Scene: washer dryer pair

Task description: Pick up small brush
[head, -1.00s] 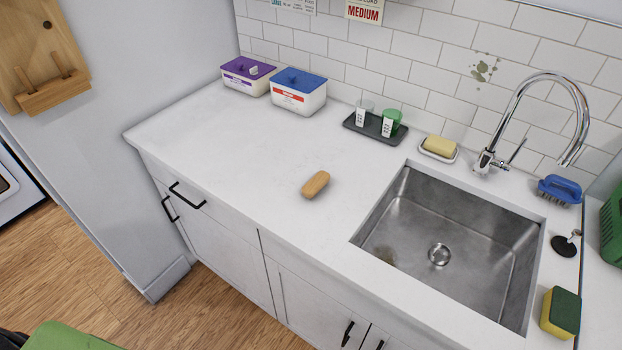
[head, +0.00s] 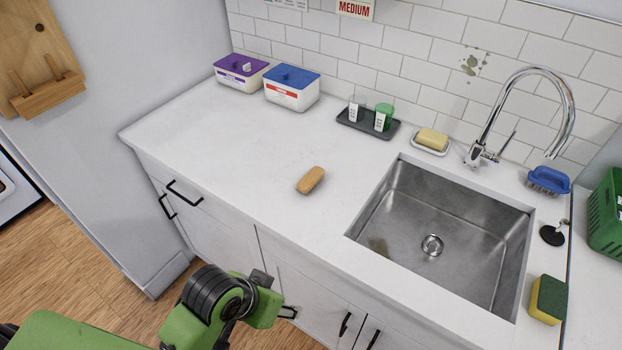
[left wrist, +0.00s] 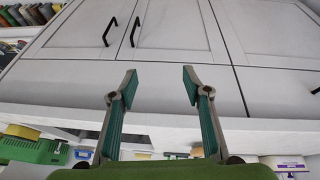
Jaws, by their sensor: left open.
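A small brush with a tan wooden back (head: 311,180) lies on the white counter (head: 220,150), left of the sink, with nothing touching it. Its bristles cannot be made out. A blue brush (head: 548,180) with bristles underneath lies behind the sink at the right. My left gripper (left wrist: 158,80) is open and empty in the left wrist view, in front of the white cabinet fronts. In the head view my green left arm (head: 205,310) is low at the bottom, below the counter edge and in front of the cabinets, well short of the tan brush.
The steel sink (head: 440,225) takes up the counter's right. A soap dish (head: 431,150), a dark tray with small cups (head: 367,128) and two lidded tubs (head: 292,95) stand along the back wall. A sponge (head: 548,300) lies at the front right. The counter around the tan brush is clear.

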